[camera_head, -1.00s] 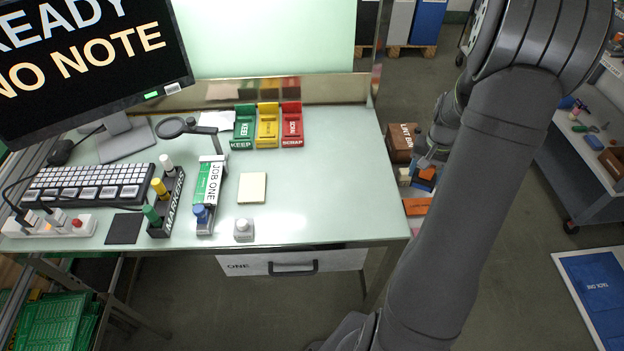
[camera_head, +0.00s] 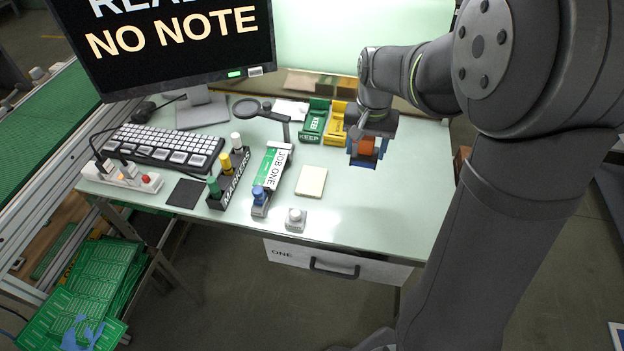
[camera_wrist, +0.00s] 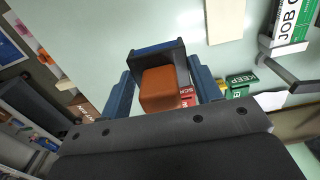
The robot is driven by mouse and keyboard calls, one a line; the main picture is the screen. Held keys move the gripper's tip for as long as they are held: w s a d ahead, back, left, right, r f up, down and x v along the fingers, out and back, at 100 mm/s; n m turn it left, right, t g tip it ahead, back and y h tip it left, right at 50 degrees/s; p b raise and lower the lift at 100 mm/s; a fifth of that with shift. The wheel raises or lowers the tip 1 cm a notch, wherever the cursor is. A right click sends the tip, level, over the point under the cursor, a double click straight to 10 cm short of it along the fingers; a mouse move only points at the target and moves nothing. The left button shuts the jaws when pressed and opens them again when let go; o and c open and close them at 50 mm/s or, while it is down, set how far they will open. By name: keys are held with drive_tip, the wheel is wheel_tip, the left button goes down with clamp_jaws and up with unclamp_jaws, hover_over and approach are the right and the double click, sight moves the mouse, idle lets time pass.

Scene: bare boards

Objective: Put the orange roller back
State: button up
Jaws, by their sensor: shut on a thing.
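The orange roller (camera_head: 367,147) is in my gripper (camera_head: 366,157), above the right part of the pale green bench. In the wrist view the roller (camera_wrist: 159,88) shows as an orange-brown block between the blue fingers of my gripper (camera_wrist: 162,75), with a dark blue piece across its far side. My gripper is shut on it and holds it clear of the bench top. Part of the roller is hidden by the fingers and wrist. No stand for the roller can be made out.
A green KEEP tray (camera_head: 313,123) and a yellow tray (camera_head: 337,126) stand left of my gripper; the red scrap tray (camera_wrist: 187,94) shows in the wrist view. A cream pad (camera_head: 311,181), grey button (camera_head: 295,219) and JOB ONE holder (camera_head: 271,178) lie further left. The bench's right front is clear.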

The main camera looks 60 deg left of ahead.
drive_tip(key=shift+s+a+r, duration=0.15)
drive_tip(key=shift+s+a, duration=0.1)
drive_tip(key=shift+s, duration=0.25)
drive_tip(key=s+a+f, duration=0.2)
drive_tip(key=a, duration=0.1)
drive_tip(key=s+a+f, duration=0.2)
drive_tip(key=s+a, duration=0.1)
drive_tip(key=s+a+f, duration=0.2)
drive_tip(key=s+f, duration=0.1)
drive_tip(key=shift+a, duration=0.4)
drive_tip(key=shift+f, duration=1.95)
drive_tip(key=shift+f, duration=0.1)
drive_tip(key=o, duration=0.9)
wheel_tip(320, 180, up, 12)
drive_tip(key=shift+r, duration=0.1)
